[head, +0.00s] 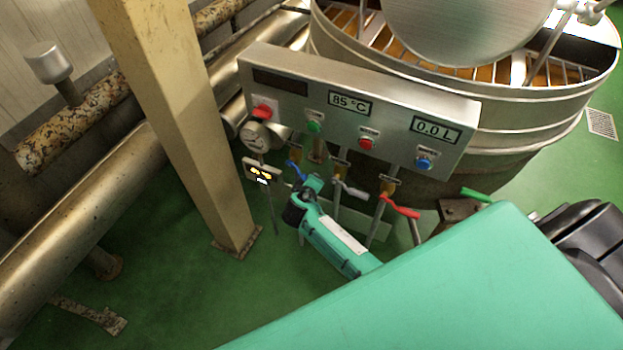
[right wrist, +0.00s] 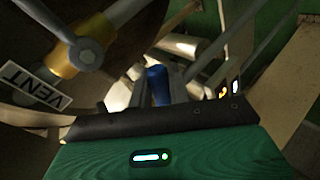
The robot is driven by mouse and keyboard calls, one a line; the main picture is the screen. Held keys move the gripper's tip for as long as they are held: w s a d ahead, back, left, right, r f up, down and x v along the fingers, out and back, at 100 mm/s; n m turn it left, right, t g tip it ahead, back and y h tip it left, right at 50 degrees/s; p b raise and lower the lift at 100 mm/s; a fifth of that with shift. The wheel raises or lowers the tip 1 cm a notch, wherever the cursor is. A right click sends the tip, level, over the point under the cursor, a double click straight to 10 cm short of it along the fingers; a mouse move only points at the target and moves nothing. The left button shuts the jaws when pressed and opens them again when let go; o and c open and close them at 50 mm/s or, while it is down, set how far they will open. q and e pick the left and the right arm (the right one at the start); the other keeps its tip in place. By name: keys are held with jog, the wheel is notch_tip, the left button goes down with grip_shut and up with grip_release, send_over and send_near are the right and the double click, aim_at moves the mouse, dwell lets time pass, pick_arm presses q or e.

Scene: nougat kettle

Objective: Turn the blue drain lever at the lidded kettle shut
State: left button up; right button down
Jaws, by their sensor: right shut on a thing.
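The lidded kettle (head: 530,112) stands at the upper right of the head view, behind a grey control panel (head: 300,88). Below the panel hangs a row of valve levers. The blue drain lever (head: 294,169) is the leftmost of them. My right gripper (head: 304,194) is shut on the blue lever, hiding much of it. In the right wrist view the blue lever (right wrist: 157,86) shows beyond the dark gripper body, between the fingers (right wrist: 168,88). The lever's exact angle is hard to tell. My left gripper is out of view.
A grey lever (head: 352,190), red lever (head: 402,208) and green lever (head: 475,195) lie to the right of the blue one. A beige post (head: 175,110) and pipes stand at the left. A VENT tag (right wrist: 37,87) shows close by in the wrist view. Green floor is open below.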

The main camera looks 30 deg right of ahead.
jog(key=r+p, duration=0.1)
jog(key=p, duration=0.1)
jog(key=r+n+g+h+p, duration=0.1)
jog(key=p, duration=0.1)
jog(key=shift+s+d+r+n+g, duration=0.1)
jog(key=shift+s+r+n+g, duration=0.1)
jog(key=shift+r+n+g, duration=0.15)
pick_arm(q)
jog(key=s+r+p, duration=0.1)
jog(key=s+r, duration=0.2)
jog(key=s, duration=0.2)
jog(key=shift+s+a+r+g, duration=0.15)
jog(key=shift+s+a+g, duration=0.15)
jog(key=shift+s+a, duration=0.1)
pick_arm(e)
jog(key=shift+r+n+g, duration=0.25)
jog(key=shift+r, duration=0.05)
jog(key=shift+h, duration=0.3)
jog(key=c, duration=1.4)
grip_release()
jog(key=shift+o, duration=0.2)
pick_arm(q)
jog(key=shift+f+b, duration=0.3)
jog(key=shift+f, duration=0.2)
pick_arm(e)
jog(key=v, duration=1.3)
jog(key=shift+s+a+r, duration=0.2)
jog(key=shift+s+a, duration=0.05)
